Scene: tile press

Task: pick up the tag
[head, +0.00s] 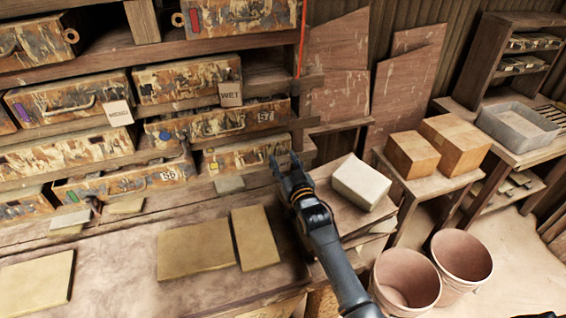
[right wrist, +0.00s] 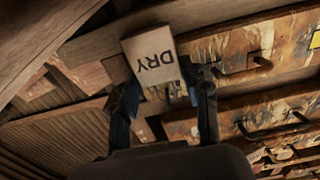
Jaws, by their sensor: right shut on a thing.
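My right gripper (head: 284,163) is raised in front of the right end of the drawer rack. In the right wrist view its fingers (right wrist: 160,88) are shut on a pale tag (right wrist: 150,56) marked DRY, which shows upside down there. I cannot make out this tag in the head view. Two other tags hang at the drawers in the head view: one marked WET (head: 230,95) and one that seems to read MEND (head: 119,113). My left gripper is not in view.
Paint-stained drawers (head: 218,123) with handles fill the rack. Flat clay tiles (head: 195,249) lie on the workbench. A pale block (head: 361,182) stands right of my right arm. Two buckets (head: 461,266) stand on the floor at the lower right. Brown boxes (head: 455,143) sit on a stand.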

